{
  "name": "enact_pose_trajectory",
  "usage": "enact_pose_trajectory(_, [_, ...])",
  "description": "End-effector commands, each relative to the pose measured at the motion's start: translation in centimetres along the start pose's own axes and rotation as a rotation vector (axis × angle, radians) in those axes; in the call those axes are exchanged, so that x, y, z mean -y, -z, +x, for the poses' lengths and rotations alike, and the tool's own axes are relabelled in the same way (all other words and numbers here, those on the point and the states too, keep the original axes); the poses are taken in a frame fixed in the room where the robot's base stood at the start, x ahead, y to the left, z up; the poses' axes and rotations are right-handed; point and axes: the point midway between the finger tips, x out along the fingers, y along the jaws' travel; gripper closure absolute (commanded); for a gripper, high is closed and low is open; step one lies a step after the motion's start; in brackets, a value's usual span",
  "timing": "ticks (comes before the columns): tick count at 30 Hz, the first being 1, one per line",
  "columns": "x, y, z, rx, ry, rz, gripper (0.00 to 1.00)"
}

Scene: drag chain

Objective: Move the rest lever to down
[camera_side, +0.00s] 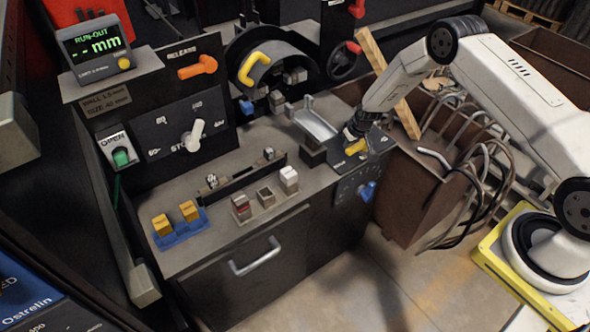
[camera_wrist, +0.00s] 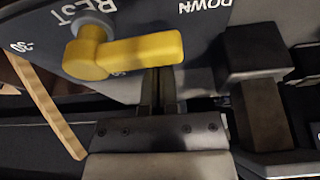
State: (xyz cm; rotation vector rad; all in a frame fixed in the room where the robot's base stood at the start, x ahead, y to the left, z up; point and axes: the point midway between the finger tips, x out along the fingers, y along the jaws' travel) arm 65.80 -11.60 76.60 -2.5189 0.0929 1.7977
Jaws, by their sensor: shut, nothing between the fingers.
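The rest lever is a yellow handle (camera_wrist: 125,54) on a dark panel marked REST and DOWN (camera_wrist: 205,18) in the wrist view. Its round hub is at the left under the word REST, and its arm reaches right, a little below the word DOWN. In the side view the yellow lever (camera_side: 355,147) shows at the right end of the bench, just below my gripper (camera_side: 352,134). In the wrist view my gripper (camera_wrist: 158,75) is shut and empty, its tips right at the lever arm's lower edge. Whether they touch it cannot be told.
A dark block (camera_wrist: 255,50) stands right of my fingers. A wooden plank (camera_side: 390,85) leans behind my wrist. A metal channel (camera_side: 316,124) lies left of the lever. A bin of bent tubes (camera_side: 465,160) stands to the right. A blue knob (camera_side: 367,191) sits on the front panel.

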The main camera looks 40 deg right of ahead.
Motion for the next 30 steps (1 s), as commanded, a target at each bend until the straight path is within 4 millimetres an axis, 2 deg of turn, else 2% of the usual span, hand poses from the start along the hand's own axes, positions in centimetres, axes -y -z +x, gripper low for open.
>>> enact_pose_trajectory(16, [0.3,3.7,0.8,-0.016,-0.005,-0.002,1.00])
enact_pose_trajectory(30, [0.1,3.8,-3.4,-0.019,-0.006,0.000,1.00])
